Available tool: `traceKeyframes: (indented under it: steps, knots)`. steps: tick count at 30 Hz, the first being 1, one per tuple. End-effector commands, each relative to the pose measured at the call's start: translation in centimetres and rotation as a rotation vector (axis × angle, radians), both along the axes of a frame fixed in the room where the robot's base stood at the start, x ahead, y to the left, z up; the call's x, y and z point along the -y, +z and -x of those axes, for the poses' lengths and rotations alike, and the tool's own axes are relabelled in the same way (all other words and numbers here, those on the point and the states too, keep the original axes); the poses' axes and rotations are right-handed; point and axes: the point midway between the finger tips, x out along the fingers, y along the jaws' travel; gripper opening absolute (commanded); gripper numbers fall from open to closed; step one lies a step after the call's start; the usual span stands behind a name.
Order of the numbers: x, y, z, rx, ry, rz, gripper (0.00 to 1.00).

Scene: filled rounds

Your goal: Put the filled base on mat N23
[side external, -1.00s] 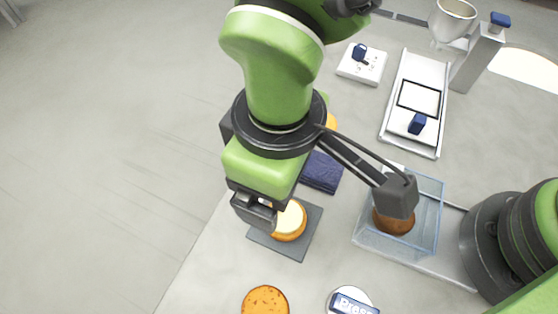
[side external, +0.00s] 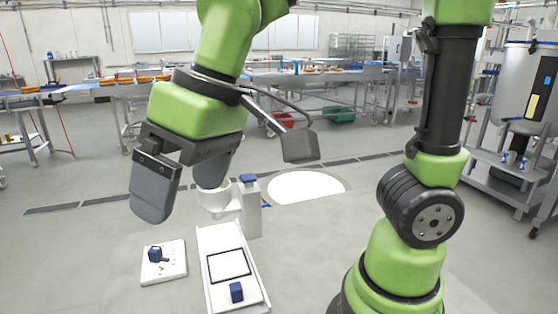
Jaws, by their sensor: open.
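My gripper (side external: 182,198) is open in the upper left of the side view, its two dark fingers spread apart with nothing seen between them. No mat label N23 can be read in the picture.
A white plate with a blue-knobbed part (side external: 176,271) lies at the lower left. Beside it is a tray with a black square outline (side external: 207,241) and a blue block (side external: 236,291). A dispenser with a blue-topped column (side external: 250,215) stands behind. Conveyors (side external: 345,76) line the back.

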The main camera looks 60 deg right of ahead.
Motion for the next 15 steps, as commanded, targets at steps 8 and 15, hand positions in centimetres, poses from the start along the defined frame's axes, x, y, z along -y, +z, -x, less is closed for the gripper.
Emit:
traceKeyframes:
  steps: [8,15]
  knots:
    - [8.1,2.4,5.5,0.175,-0.354,-0.121,0.90]
    - [9.8,2.0,7.8,0.245,-0.474,-0.154,0.90]
